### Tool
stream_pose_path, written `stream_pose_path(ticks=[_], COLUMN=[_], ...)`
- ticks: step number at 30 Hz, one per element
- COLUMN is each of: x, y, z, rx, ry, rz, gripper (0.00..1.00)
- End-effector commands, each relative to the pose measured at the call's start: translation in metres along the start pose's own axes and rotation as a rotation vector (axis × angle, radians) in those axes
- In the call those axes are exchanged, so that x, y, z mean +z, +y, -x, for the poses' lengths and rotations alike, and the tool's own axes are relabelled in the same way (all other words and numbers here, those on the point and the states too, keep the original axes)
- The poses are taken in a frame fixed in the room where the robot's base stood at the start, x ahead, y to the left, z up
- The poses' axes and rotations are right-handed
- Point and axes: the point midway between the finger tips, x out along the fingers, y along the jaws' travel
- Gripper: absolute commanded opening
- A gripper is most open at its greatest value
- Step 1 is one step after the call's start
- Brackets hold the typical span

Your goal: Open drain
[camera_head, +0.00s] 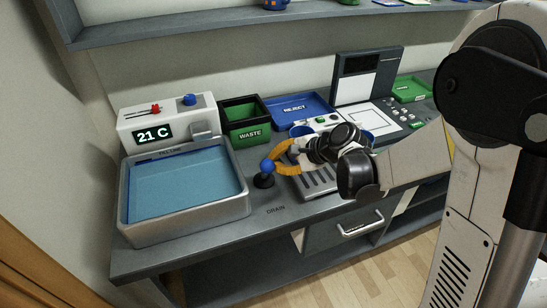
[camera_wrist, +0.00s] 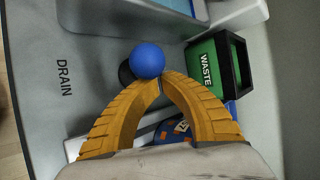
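The drain lever is a short stick with a blue ball knob (camera_head: 267,165) on a black base, standing on the grey counter just right of the basin. The word DRAIN (camera_head: 276,210) is printed on the counter near it. In the wrist view the blue knob (camera_wrist: 147,60) is just beyond my fingertips, its dark base partly hidden under it. The basin (camera_head: 190,222) holds blue water. My gripper (camera_head: 272,168) has orange fingers whose tips meet in the wrist view (camera_wrist: 160,79), with nothing between them. The tips are close beside the knob; I cannot tell whether they touch it.
A green-fronted WASTE bin (camera_head: 250,133) and blue REJECT tray (camera_head: 300,108) stand behind the lever. A slatted rack (camera_head: 318,182) lies under my gripper. A blue-and-orange patterned item (camera_wrist: 172,131) shows between my fingers. A temperature unit (camera_head: 168,119) reads 21 C.

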Motion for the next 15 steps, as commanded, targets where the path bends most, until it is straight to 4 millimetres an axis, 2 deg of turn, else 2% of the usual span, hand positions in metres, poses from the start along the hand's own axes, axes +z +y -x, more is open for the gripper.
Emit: stream_pose_path(ticks=[15], x=[0.0054], y=[0.0116], z=[0.0048], rx=[0.001], ry=[-0.006], rz=[0.0], gripper=[0.0])
